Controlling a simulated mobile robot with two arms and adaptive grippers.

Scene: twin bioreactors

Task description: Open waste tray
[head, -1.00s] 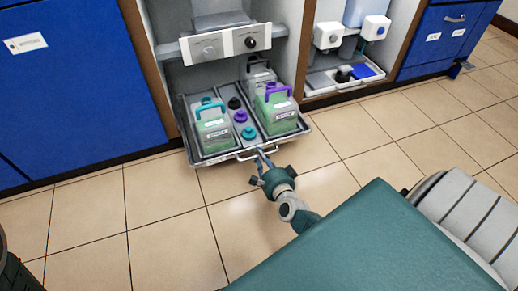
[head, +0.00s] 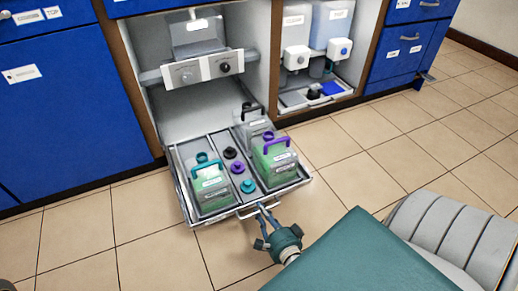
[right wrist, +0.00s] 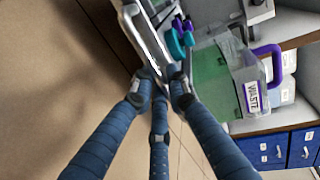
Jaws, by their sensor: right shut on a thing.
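The waste tray (head: 187,197) is a grey pull-out tray low in the left cabinet bay, and it stands out over the floor. It bears a container with a teal handle (head: 209,184), one with a purple handle (head: 274,161), one with a black handle behind, and several loose caps (head: 236,167). My right gripper (head: 263,207) is shut on the tray's front handle (head: 247,212). In the right wrist view the fingers (right wrist: 165,80) meet at the handle bar, and a container labelled "WASTE" (right wrist: 254,97) is beside them. My left gripper is not in view.
A control panel with knobs (head: 204,68) is above the tray's bay. The right bay holds a second tray (head: 292,101), pushed in. Blue cabinets (head: 60,100) flank the bays. Tiled floor (head: 390,150) is clear to the right.

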